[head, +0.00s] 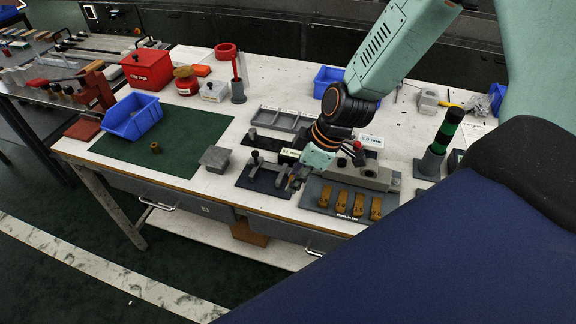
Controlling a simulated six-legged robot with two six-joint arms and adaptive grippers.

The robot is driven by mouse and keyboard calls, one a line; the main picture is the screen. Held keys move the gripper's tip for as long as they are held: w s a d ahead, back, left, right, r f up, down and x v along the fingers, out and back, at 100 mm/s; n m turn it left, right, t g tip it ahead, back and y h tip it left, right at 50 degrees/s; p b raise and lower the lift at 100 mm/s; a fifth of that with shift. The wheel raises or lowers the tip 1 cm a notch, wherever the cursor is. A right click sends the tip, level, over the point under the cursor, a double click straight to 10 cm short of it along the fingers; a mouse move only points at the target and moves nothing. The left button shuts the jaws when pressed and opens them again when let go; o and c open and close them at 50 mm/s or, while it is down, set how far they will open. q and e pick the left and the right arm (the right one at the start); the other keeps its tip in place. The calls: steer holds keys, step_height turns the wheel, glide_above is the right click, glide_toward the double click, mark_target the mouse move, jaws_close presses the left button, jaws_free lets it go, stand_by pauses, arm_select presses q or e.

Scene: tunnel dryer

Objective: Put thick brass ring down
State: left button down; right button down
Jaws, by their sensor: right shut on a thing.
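My right gripper (298,179) is low over the right half of the white workbench, by a dark plate with upright pegs (264,176). It is shut on a small brownish thing, which I take as the thick brass ring; the fingers hide most of it. I cannot tell whether it touches the plate. Another small brass piece (155,147) stands on the green mat (180,160) at the left. My left gripper is not in view.
Right of the gripper, a grey tray (329,201) holds several yellow-brown pieces. A grey block (215,158), a grey divided tray (283,120) and a black-green post (441,137) stand nearby. A blue bin (132,116) is at the left. The green mat is mostly clear.

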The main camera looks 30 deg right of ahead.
steer(key=shift+w+r, duration=0.15)
steer(key=w+a+r+m+h+b, duration=0.1)
steer(key=w+a+r+m+b, duration=0.3)
steer(key=r, duration=0.3)
steer(key=w+a+r+m+t+h+b, duration=0.1)
steer(key=w+a+r+m+h+b, duration=0.1)
steer(key=w+a+r+m+b, duration=0.2)
step_height(320, 180, up, 3)
steer(key=shift+w+a+r+m+t, duration=0.15)
steer(key=shift+w+a+m+t, duration=0.2)
steer(key=shift+a+m, duration=0.35)
